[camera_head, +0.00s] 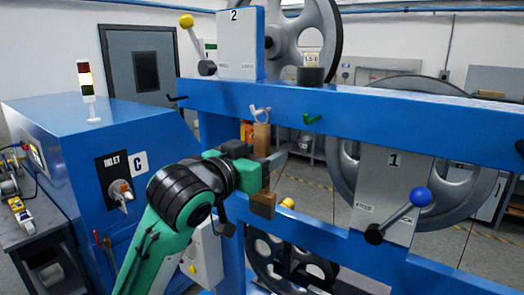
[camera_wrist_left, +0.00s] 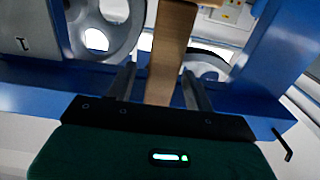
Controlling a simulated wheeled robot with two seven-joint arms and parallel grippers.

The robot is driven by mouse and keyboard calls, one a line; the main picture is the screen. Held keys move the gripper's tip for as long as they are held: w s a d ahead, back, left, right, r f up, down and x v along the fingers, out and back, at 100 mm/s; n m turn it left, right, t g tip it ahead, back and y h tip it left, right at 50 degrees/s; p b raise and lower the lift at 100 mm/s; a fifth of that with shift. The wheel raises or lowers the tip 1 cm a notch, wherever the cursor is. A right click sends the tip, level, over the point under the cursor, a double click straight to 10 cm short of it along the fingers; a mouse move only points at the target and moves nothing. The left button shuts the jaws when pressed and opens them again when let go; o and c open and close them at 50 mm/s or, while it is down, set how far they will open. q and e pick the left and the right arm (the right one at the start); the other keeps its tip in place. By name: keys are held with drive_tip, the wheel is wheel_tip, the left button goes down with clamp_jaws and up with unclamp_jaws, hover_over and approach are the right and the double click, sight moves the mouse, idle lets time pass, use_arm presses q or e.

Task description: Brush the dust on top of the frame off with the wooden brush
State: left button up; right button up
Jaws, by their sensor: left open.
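The wooden brush (camera_head: 262,138) hangs upright on the front of the blue frame (camera_head: 350,115), below a light-coloured hook (camera_head: 260,112). Its lower wooden part shows beneath my gripper. My left gripper (camera_head: 268,168) is open at the brush, hiding its middle. In the left wrist view, the brush's wood (camera_wrist_left: 168,60) runs between the two open fingers (camera_wrist_left: 160,88), with a gap visible at least on the right. The frame's top surface (camera_head: 430,94) looks pale; I cannot make out separate dust patches. My right gripper is not in view.
A numbered panel with a yellow-knobbed lever (camera_head: 187,22) stands above the beam. A blue-knobbed lever (camera_head: 420,196) sticks out at the right. A blue cabinet (camera_head: 95,130) stands left. Large grey wheels (camera_head: 432,222) are behind.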

sight(259, 146)
use_arm(q)
drive_tip(key=c, duration=1.1)
drive_tip(key=shift+r, duration=0.4)
drive_tip(key=shift+s+a, duration=0.15)
drive_tip(key=shift+s, duration=0.05)
drive_tip(key=shift+s+a+r, duration=0.1)
drive_tip(key=shift+s+a, duration=0.15)
drive_tip(key=shift+s, duration=0.05)
drive_tip(key=shift+r, duration=0.1)
drive_tip(key=shift+s+a+r, duration=0.35)
drive_tip(key=shift+s, duration=0.15)
idle(0.4)
